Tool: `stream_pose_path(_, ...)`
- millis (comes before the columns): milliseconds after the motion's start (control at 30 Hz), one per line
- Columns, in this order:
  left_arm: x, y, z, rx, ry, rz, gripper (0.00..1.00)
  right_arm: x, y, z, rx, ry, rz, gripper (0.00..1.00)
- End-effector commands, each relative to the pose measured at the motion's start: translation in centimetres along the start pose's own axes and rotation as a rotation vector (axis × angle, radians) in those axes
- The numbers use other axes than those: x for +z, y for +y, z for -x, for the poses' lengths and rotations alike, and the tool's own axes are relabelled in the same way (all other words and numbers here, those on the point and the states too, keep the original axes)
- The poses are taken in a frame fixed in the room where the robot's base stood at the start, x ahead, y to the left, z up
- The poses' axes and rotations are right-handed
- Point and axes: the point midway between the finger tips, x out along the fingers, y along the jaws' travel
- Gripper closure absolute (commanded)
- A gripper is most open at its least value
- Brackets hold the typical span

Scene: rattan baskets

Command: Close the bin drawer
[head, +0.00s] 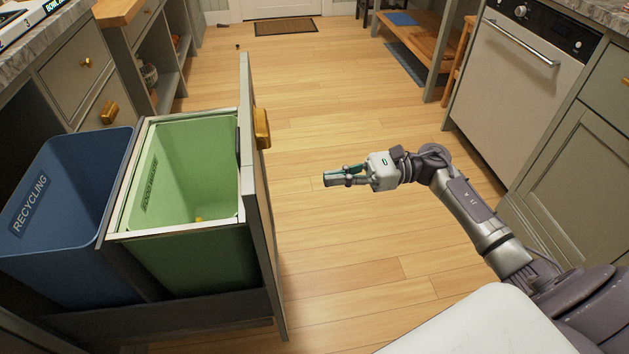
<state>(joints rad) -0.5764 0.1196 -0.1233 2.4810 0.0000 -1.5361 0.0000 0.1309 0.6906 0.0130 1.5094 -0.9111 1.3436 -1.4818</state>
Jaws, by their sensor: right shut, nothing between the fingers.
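The bin drawer (262,215) stands pulled out from the cabinets on the left, its front panel edge-on to me. A brass handle (262,128) sits on the outer face of the panel. Inside the drawer are a blue recycling bin (95,240) and a green food waste bin (200,262). A small yellow thing lies at the bottom of the green bin. My right gripper (328,179) is shut and empty, to the right of the drawer front and apart from it, pointing left towards it. My left gripper is not in view.
Wooden floor (330,110) lies open between the two cabinet rows. A dishwasher (525,85) and grey cabinets stand on the right. A wooden shelf bench (435,50) is at the back right. A doormat (286,27) lies by the far door.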

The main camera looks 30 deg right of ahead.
Motion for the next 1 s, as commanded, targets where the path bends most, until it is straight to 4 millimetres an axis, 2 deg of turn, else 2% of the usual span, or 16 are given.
stream_pose_path(300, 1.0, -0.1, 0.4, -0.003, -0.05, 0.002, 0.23, 0.2, 0.0, -6.9, 0.001, -0.007, -0.002, 1.0)
stream_pose_path(500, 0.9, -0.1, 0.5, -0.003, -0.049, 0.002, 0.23, 0.2, 0.0, -10.3, -0.001, -0.006, -0.004, 1.0)
stream_pose_path(700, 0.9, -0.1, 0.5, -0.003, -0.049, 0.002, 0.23, 0.1, 0.0, -11.9, -0.002, -0.004, -0.006, 1.0)
stream_pose_path(1000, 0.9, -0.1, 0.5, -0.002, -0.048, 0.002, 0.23, 0.0, -0.1, -12.1, -0.002, -0.003, -0.006, 1.0)
